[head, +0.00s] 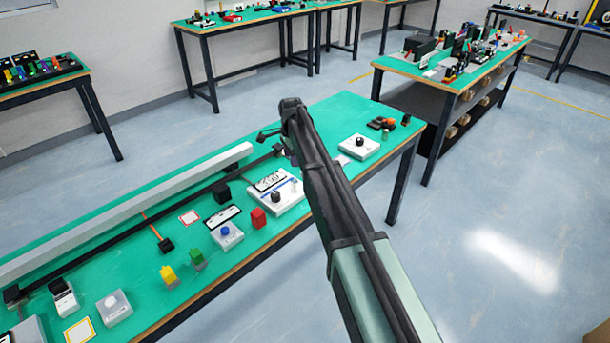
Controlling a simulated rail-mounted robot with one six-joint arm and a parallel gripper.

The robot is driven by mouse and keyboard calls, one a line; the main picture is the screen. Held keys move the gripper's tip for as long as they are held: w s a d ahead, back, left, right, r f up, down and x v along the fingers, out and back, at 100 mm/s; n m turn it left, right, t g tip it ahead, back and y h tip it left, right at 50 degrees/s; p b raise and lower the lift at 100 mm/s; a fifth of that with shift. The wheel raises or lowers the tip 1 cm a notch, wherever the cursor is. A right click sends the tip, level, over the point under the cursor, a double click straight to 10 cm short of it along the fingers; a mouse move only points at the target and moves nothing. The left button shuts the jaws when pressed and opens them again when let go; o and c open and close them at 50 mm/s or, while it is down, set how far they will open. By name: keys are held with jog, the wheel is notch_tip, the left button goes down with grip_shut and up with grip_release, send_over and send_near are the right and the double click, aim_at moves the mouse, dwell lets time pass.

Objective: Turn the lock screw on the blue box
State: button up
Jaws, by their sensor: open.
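My gripper (266,135) is at the end of my arm, above the far side of the green table (325,115). It is small and dark here, and its jaws are open with nothing seen between them. No plainly blue box shows. A small pale box with a blue knob (226,235) sits on the table, left of and nearer than my gripper, well apart from it. A larger white unit (291,201) with a black knob and a blue bar stands to its right. I cannot tell which one carries the lock screw; no screw can be made out.
A long grey rail (130,210) and dark strip run along the table. My arm hides part of the table's middle.

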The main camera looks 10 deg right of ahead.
aim_at(294, 181)
notch_tip(294, 181, down, 11)
jog(key=b, duration=1.1)
jog(key=shift+f, duration=0.1)
jog(key=shift+d, duration=0.1)
jog(key=c, duration=0.9)
